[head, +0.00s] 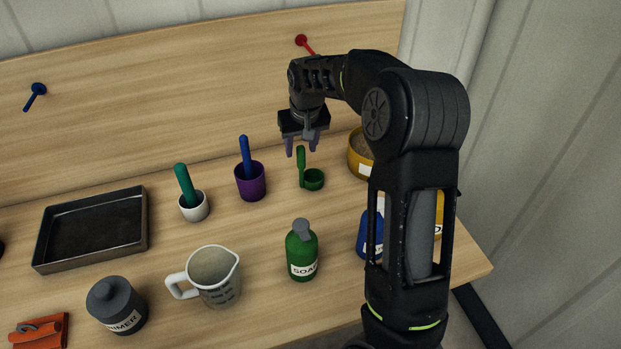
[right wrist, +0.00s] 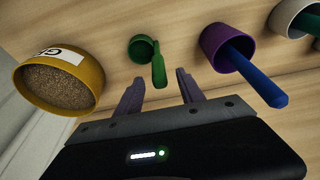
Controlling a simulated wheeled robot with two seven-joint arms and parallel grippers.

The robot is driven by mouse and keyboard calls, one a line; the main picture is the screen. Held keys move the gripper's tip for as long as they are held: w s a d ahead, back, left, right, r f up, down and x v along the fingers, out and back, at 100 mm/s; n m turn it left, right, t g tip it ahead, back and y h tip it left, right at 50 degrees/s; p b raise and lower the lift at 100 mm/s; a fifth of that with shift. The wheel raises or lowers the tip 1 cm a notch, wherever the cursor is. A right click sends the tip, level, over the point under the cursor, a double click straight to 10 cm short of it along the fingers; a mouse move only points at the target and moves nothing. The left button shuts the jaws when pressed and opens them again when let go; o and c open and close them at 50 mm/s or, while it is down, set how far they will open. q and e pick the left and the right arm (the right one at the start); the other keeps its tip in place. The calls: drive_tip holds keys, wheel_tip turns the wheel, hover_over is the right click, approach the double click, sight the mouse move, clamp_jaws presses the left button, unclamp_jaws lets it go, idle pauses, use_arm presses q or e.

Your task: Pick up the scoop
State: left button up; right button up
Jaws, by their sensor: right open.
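The green scoop (head: 313,180) rests on the wooden bench, with its handle (head: 301,160) pointing up. It also shows in the right wrist view (right wrist: 143,48), where its handle reaches toward the space between the fingers. My right gripper (head: 302,150) is open and empty, its fingers pointing down just above and beside the handle top. In the right wrist view the two purple-grey fingers (right wrist: 158,85) are spread apart, with the scoop beyond their tips. I cannot tell the exact gap between fingers and handle. My left gripper is not in view.
Right of the scoop is a yellow tub of grain (right wrist: 62,85). Left of it stand a purple cup (head: 251,182) with a blue-handled tool and a white cup (head: 194,207) with a teal one. A green soap bottle (head: 301,252), measuring jug (head: 214,280) and dark tray (head: 52,245) are nearer or left.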

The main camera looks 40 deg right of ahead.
drive_tip(key=b+x, duration=0.2)
drive_tip(key=x, duration=0.2)
drive_tip(key=shift+w+f, duration=0.1)
drive_tip(key=shift+f, duration=0.15)
drive_tip(key=shift+r, duration=0.1)
clamp_jaws()
idle(0.5)
